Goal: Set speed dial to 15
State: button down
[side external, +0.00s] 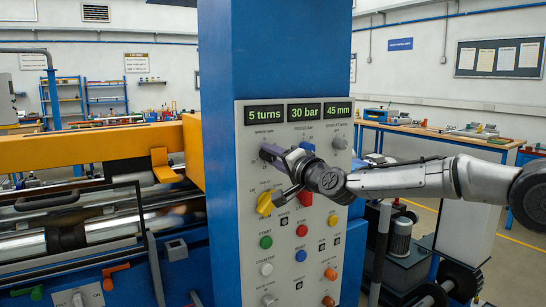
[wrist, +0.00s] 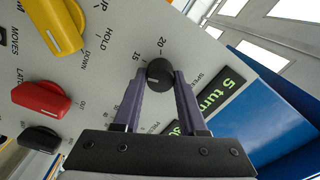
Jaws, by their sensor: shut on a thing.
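The speed dial is a small round black knob (wrist: 160,70) on the grey control panel, seen in the wrist view. The numbers 15 and 20 are printed beside it, and part of the word SPEED shows to its right. A short pale mark on the knob lies toward its left side; the exact setting is hard to read. My gripper (wrist: 161,79) has its two purple fingers shut on the knob, one on each side. In the side view my gripper (side external: 274,156) is against the upper left of the panel, and its fingers hide the dial.
The panel (side external: 330,222) carries a yellow knob (side external: 265,203), a red knob (side external: 304,197) and several buttons below my gripper. Displays above read 5 turns (side external: 265,115), 30 bar (side external: 304,112) and 45 mm (side external: 338,111). An orange beam (side external: 100,145) is at the left.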

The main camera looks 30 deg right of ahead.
jog(key=shift+m, duration=1.6)
jog(key=shift+c, duration=2.3)
grip_release()
jog(key=s, duration=1.4)
jog(key=shift+a+f, duration=0.15)
jog(key=shift+f, duration=0.1)
jog(key=shift+w, duration=0.1)
